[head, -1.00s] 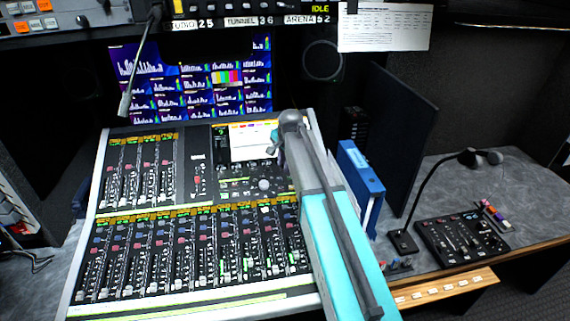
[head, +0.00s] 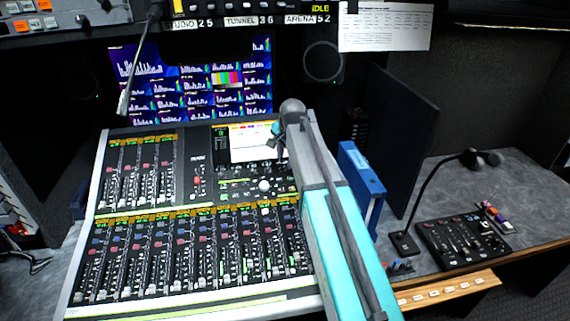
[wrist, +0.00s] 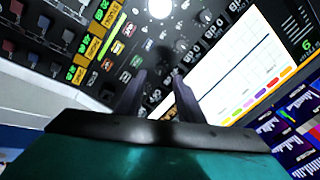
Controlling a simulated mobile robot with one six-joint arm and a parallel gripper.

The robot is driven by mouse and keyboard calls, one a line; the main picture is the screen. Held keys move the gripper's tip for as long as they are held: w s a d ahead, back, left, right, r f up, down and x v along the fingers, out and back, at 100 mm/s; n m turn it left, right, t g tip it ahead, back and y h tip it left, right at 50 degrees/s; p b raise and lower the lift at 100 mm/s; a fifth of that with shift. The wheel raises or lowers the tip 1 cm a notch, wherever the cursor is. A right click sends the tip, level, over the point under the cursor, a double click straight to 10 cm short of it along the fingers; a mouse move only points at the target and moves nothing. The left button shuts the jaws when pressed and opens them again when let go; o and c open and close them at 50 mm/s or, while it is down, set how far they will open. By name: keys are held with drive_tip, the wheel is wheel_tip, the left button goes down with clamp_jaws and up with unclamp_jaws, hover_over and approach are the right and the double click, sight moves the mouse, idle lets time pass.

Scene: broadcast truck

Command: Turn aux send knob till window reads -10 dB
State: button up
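The mixing console (head: 200,210) stands below the monitor wall. A large pale round knob (head: 264,185) sits under its screen (head: 251,143); it also shows at the top edge of the wrist view (wrist: 160,8). Several small dark knobs (wrist: 207,16) surround it. My gripper (head: 279,150) is above the console by the screen's right side, largely edge-on in the head view. In the wrist view my gripper (wrist: 160,82) has two dark fingers spread apart, with nothing between them. The fingers point toward the pale knob.
Fader banks (head: 190,255) fill the console's front and left. A blue binder (head: 361,180) and a dark partition (head: 400,135) stand right of my arm. A gooseneck microphone (head: 403,243) and a small control box (head: 462,240) are on the right desk. Another gooseneck (head: 125,100) hangs at upper left.

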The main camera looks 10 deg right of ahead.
drive_tip(key=b+v, duration=0.1)
drive_tip(key=v, duration=0.8)
drive_tip(key=shift+r+b, duration=0.25)
drive_tip(key=shift+b, duration=0.1)
drive_tip(key=shift+s, duration=0.1)
